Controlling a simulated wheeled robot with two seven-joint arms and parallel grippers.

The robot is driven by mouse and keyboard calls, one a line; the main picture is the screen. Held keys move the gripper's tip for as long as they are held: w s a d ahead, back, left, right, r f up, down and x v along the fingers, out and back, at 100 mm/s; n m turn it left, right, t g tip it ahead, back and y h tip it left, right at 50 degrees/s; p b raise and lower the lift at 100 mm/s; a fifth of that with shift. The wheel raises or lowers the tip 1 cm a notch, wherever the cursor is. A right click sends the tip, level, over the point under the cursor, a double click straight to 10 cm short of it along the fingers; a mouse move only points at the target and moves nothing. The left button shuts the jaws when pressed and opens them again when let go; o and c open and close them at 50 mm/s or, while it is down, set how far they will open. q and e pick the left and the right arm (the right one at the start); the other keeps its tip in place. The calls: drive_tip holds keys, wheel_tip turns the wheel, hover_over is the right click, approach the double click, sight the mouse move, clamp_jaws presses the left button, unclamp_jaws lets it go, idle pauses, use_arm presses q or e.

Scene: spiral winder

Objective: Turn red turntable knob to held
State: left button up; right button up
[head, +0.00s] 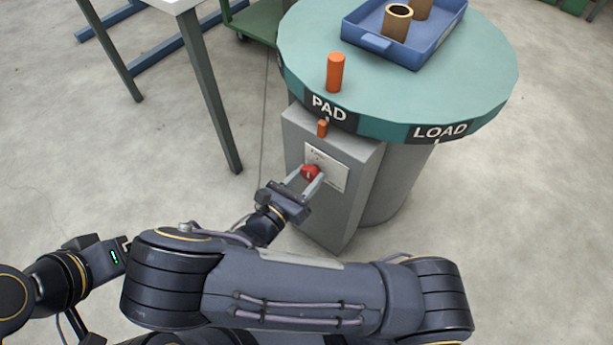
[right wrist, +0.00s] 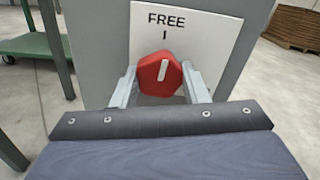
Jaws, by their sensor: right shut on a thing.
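The red knob (head: 310,172) sits on a white label plate (head: 331,168) on the grey box under the turntable. In the right wrist view the knob (right wrist: 160,74) shows a white mark that is nearly upright, pointing toward the word FREE and its tick. My right gripper (head: 311,178) is shut on the knob, with one finger on each side of it. The teal turntable (head: 400,97) has PAD and LOAD on its rim, with PAD above the box. No HELD marking can be read. My left gripper cannot be made out.
An orange peg (head: 335,72) stands on the turntable, and a smaller orange pin (head: 322,128) stands below PAD. A blue tray (head: 376,43) on top holds brown tubes (head: 396,22). A table leg (head: 211,100) and a green cart (head: 258,22) are at the back left.

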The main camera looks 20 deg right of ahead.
drive_tip(key=m, duration=0.6)
drive_tip(key=m+b, duration=0.1)
drive_tip(key=m, duration=0.4)
drive_tip(key=shift+f+b, duration=0.15)
drive_tip(key=shift+b, duration=0.2)
drive_tip(key=m+b, duration=0.2)
drive_tip(key=m, duration=0.3)
drive_tip(key=shift+m, duration=0.4)
drive_tip(key=m+b, duration=0.3)
drive_tip(key=m, duration=0.3)
drive_tip(key=o, duration=1)
drive_tip(key=shift+c, duration=0.2)
